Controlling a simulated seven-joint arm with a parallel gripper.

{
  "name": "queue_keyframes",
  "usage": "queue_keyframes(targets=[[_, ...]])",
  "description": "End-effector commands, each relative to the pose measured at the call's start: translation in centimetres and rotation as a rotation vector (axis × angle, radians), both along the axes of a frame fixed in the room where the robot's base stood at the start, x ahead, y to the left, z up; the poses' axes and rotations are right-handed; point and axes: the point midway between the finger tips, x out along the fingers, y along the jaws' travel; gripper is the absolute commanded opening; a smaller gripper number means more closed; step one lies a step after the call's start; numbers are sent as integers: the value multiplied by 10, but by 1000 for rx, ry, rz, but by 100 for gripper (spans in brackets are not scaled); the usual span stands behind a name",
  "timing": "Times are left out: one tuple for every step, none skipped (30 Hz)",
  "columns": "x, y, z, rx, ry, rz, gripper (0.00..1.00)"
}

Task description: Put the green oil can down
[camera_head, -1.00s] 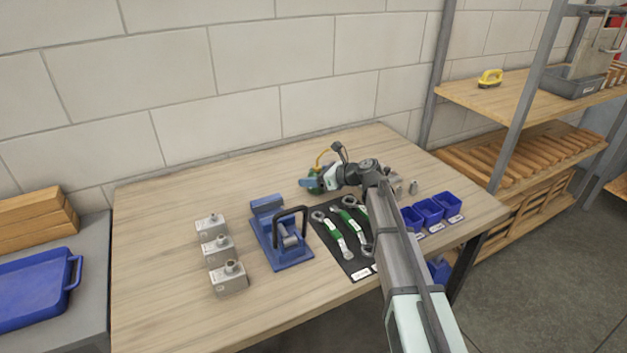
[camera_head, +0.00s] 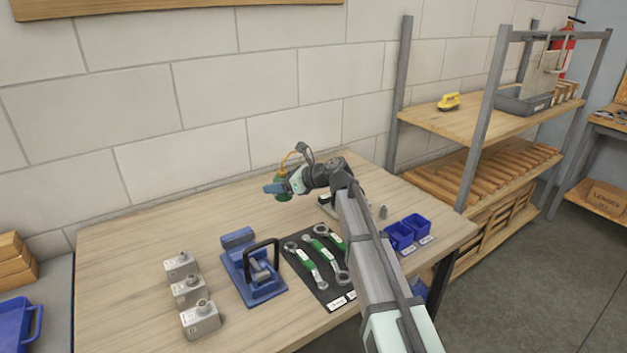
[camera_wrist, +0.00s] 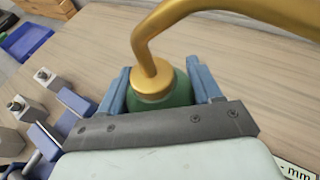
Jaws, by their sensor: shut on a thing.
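The green oil can (camera_head: 281,190) with its yellow-gold spout is at the back of the wooden table (camera_head: 150,235). In the wrist view the can's green body (camera_wrist: 172,115) and gold cap sit between the two blue fingers. My gripper (camera_head: 278,188) is shut on the can, which looks upright. The fingers hide part of its sides. Whether the can's base touches the table or is slightly above it, I cannot tell.
A blue clamp-like fixture (camera_head: 250,275), a black mat with green-marked wrenches (camera_head: 315,262) and several grey metal blocks (camera_head: 188,290) occupy the table's front. Blue bins (camera_head: 408,232) stand at the right. The table's back left is clear.

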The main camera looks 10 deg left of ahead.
Motion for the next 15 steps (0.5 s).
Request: queue_keyframes(targets=[[-9, 5, 1, 1, 0, 2, 18], [-14, 8, 1, 0, 0, 3, 18], [-21, 13, 1, 0, -1, 4, 18], [-27, 17, 1, 0, -1, 4, 18], [-32, 20, 1, 0, -1, 3, 18], [-40, 26, 2, 1, -1, 4, 18], [-46, 29, 2, 1, 0, 4, 18], [-50, 32, 2, 1, 0, 3, 18], [-56, 36, 1, 1, 0, 2, 18], [-59, 38, 0, 1, 0, 2, 18], [-61, 40, -1, 1, 0, 2, 18], [-62, 41, -4, 1, -1, 1, 18], [-63, 42, -6, 1, 0, 1, 18], [-63, 42, -10, 1, 1, 1, 18], [-62, 42, -14, 1, 1, 1, 18]])
